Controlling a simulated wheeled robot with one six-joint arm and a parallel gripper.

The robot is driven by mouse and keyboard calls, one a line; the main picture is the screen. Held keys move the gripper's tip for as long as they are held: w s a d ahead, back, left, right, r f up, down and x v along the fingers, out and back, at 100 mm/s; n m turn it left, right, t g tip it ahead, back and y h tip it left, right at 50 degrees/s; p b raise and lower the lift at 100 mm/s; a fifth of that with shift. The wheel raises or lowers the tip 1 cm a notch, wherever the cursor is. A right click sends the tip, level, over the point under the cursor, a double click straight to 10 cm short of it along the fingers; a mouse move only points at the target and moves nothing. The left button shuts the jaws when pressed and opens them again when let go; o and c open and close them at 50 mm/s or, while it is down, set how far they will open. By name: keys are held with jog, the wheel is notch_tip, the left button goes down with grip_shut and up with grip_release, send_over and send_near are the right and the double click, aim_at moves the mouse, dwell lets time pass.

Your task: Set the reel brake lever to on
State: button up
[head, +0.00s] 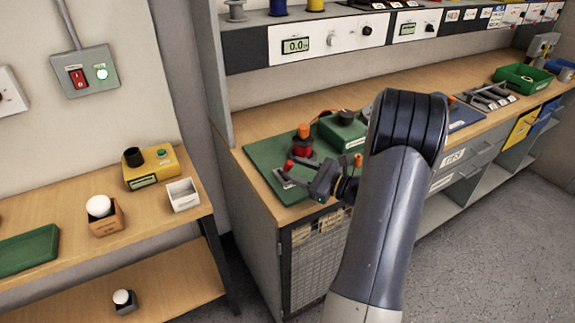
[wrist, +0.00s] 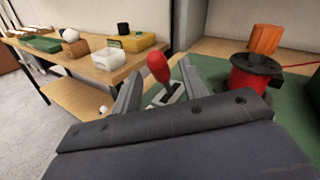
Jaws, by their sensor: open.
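The reel brake lever has a red knob (wrist: 158,67) on a metal stem above a light slotted base (wrist: 166,95). In the wrist view the knob stands between the two open fingers of my gripper (wrist: 160,76), with gaps on both sides. In the head view the red knob (head: 288,165) shows at the fingertips of my gripper (head: 303,172), at the front left of the green board (head: 262,160). The reel, a red drum (wrist: 247,80) with an orange top (wrist: 265,40), stands to the right of the lever. The lever's markings are not readable.
A green box (head: 342,130) stands behind the reel on the board, and an orange-topped part (head: 358,160) is right of my gripper. A side table (head: 150,215) at the left holds a yellow device (head: 152,168) and a white tray (head: 183,195). A floor gap separates it from the bench.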

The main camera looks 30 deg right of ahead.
aim_at(288, 166)
jog(key=shift+x, duration=1.65)
grip_shut()
